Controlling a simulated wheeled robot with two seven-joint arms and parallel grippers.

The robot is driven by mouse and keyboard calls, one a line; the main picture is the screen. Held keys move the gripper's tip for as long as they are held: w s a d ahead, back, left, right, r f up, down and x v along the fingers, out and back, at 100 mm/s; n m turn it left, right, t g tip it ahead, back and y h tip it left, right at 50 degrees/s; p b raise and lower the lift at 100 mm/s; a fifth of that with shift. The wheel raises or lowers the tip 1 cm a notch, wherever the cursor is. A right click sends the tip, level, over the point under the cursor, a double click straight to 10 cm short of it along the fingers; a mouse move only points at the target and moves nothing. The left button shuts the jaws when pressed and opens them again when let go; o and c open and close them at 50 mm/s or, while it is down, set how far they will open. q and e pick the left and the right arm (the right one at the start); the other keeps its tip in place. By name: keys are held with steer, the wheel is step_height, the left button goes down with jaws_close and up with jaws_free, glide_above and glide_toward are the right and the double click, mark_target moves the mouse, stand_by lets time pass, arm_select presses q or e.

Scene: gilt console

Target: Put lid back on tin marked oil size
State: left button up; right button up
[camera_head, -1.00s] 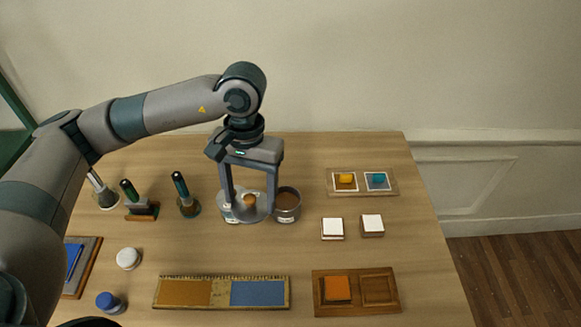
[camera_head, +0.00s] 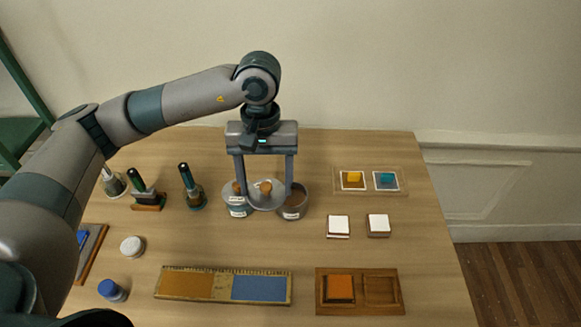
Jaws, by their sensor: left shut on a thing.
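My left gripper (camera_head: 266,188) is shut on a grey round lid (camera_head: 266,201) with a wooden knob. It holds the lid level, its fingers on either side of the rim. The lid appears above and between two tins, overlapping both in the picture. The right tin (camera_head: 292,212) is open, with brown contents showing. The left tin (camera_head: 237,210) has a wooden knob on top and seems lidded, though a finger and the held lid partly hide it. Both tins carry white labels too small to read, so I cannot tell which says oil size. My right gripper is out of view.
Green-handled tools (camera_head: 190,185) stand left of the tins. White blocks (camera_head: 338,225) and a tray with coloured squares (camera_head: 354,190) lie to the right. A long two-colour board (camera_head: 222,286) and a wooden tray (camera_head: 386,309) lie in front. The wood between tins and board is clear.

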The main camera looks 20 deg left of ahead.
arm_select(q)
steer(key=w+d+f+n+b, duration=0.1)
steer(key=w+n, duration=0.3)
steer(key=n, duration=0.2)
steer(key=w+d+f+n+t+h+b, duration=0.1)
steer(key=w+f+n+b, duration=0.1)
steer(key=w+n, duration=0.2)
steer(key=n, duration=0.3)
steer(key=shift+w+d, duration=0.3)
steer(key=shift+w, duration=0.1)
steer(key=shift+f+b, duration=0.3)
